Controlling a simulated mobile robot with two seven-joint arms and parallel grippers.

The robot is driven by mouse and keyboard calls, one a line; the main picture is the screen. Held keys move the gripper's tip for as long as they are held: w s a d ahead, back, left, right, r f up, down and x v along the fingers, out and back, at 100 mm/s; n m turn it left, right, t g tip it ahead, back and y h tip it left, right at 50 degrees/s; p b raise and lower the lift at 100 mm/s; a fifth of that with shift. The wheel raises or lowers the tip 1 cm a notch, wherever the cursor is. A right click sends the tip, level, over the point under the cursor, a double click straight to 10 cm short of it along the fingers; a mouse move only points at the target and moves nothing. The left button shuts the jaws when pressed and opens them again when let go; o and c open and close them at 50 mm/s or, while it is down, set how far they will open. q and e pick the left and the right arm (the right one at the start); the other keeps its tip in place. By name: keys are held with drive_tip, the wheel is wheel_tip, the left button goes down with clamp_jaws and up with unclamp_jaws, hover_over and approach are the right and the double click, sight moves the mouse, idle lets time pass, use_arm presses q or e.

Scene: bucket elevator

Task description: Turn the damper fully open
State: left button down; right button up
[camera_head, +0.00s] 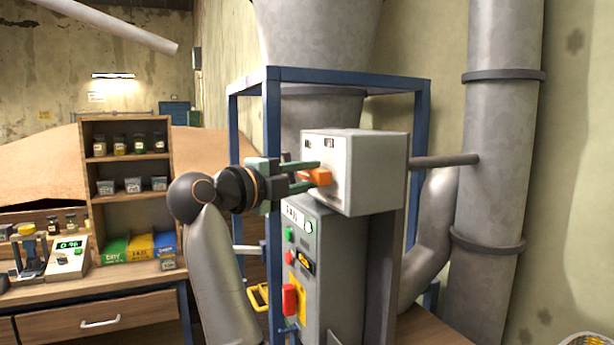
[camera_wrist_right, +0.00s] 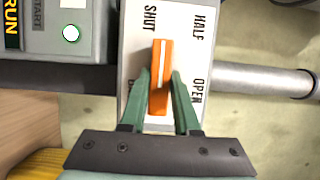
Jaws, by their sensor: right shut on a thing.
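The damper control is a pale grey box (camera_head: 375,172) with a white dial plate (camera_head: 340,188). Its orange handle (camera_head: 315,176) also shows in the wrist view (camera_wrist_right: 160,75), upright in that picture, with a white line along it. Its upper end is near the SHUT label (camera_wrist_right: 150,18). HALF (camera_wrist_right: 200,25) and OPEN (camera_wrist_right: 197,90) are on the plate's right side there. Another label at lower left is mostly hidden by a finger. My right gripper (camera_head: 312,177) is shut on the handle, one green finger on each side (camera_wrist_right: 160,98). My left gripper is not in view.
Below the box stands a grey control panel (camera_head: 325,260) with green and red buttons. A blue frame (camera_head: 272,120) surrounds the hopper. A rod (camera_head: 445,161) runs from the box to a thick vertical pipe (camera_head: 497,150). A shelf and bench (camera_head: 120,277) stand at left.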

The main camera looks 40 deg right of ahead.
clamp_jaws()
drive_tip(key=shift+f, duration=0.1)
drive_tip(key=shift+f+m+h+b, duration=0.15)
drive_tip(key=shift+m+h+b, duration=0.15)
drive_tip(key=shift+m+b, duration=0.45)
drive_tip(key=m+h+b, duration=0.1)
drive_tip(key=m, duration=0.1)
drive_tip(key=shift+f+m, duration=0.1)
drive_tip(key=shift+m, duration=0.25)
drive_tip(key=m+g+h+b, duration=0.1)
drive_tip(key=m, duration=0.2)
drive_tip(key=m+g+b, duration=0.1)
drive_tip(key=m+b, duration=0.1)
drive_tip(key=m, duration=0.1)
drive_tip(key=shift+w+h, duration=0.15)
drive_tip(key=shift+h, duration=0.25)
drive_tip(key=m+g, duration=0.1)
drive_tip(key=m, duration=0.1)
drive_tip(key=m+g+b, duration=0.1)
drive_tip(key=m, duration=0.2)
drive_tip(key=shift+m+g+h, duration=0.3)
drive_tip(key=shift+w+d+m+g, duration=0.1)
drive_tip(key=shift+m+g, duration=0.8)
drive_tip(key=shift+m, duration=0.75)
drive_tip(key=shift+w+m+g, duration=0.1)
drive_tip(key=shift+m+g, duration=0.8)
drive_tip(key=shift+m, duration=0.75)
drive_tip(key=shift+p, duration=0.3)
